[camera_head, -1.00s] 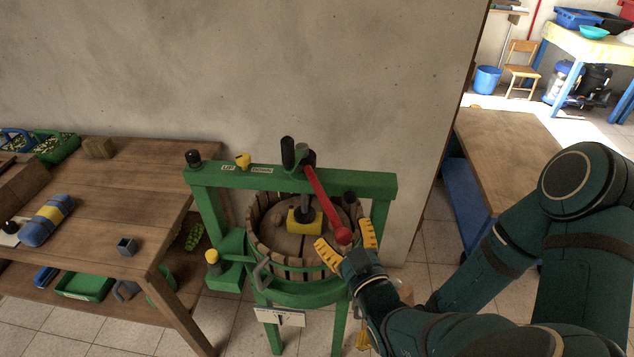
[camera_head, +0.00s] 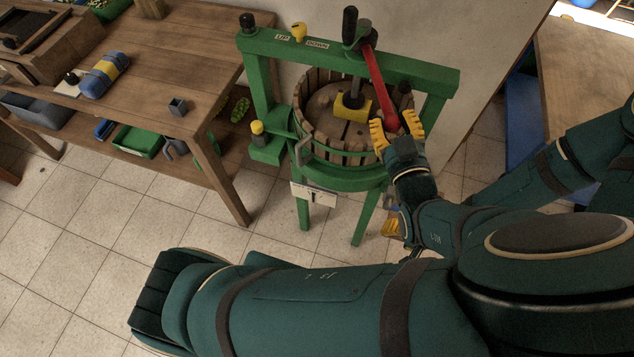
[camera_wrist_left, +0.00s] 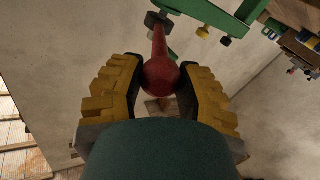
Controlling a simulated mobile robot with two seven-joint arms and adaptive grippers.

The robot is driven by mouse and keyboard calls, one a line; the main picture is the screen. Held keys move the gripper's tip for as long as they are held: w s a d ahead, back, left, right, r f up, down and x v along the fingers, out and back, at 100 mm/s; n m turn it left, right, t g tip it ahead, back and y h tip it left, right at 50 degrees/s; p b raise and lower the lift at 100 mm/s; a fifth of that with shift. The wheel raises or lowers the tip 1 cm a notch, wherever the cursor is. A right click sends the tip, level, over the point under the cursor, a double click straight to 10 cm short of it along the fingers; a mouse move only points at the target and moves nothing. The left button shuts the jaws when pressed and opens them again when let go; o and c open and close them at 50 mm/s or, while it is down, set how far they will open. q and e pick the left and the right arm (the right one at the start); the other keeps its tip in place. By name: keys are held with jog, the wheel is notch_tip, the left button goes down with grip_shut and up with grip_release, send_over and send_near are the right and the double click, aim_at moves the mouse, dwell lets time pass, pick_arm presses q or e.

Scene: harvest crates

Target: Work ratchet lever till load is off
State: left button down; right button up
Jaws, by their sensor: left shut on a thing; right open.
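The green press (camera_head: 428,76) stands by the wall with a slatted wooden basket (camera_head: 308,115). A dark screw (camera_head: 355,90) comes down onto a yellow block (camera_head: 352,108) on the wooden lid. The red lever (camera_head: 377,78) slants from the screw head toward the front right. My left gripper (camera_head: 398,126) is shut on its red ball knob (camera_wrist_left: 161,76), which sits between the yellow fingers in the left wrist view. A yellow selector (camera_head: 299,31) stands between the UP and DOWN labels on the beam. My right gripper (camera_head: 391,227) is low beside the press, open, partly hidden by my arm.
Another wooden table (camera_head: 590,75) is at the right. Tiled floor is clear at the lower left.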

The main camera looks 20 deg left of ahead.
pick_arm(q)
jog(key=shift+a+r, duration=0.15)
jog(key=s+a+b, duration=0.1)
jog(key=s+a, duration=0.1)
jog(key=a, duration=0.5)
jog(key=shift+a, duration=0.15)
pick_arm(e)
jog(key=shift+w+f, duration=0.1)
jog(key=shift+f, duration=0.4)
pick_arm(q)
jog(key=shift+s+f, duration=0.1)
jog(key=shift+f, duration=0.1)
jog(key=a+p, duration=0.7)
jog(key=p, duration=0.3)
jog(key=shift+a, duration=0.3)
pick_arm(e)
notch_tip(320, 180, up, 10)
jog(key=w, duration=0.2)
jog(key=shift+d+r+t, duration=0.2)
jog(key=shift+t, duration=0.1)
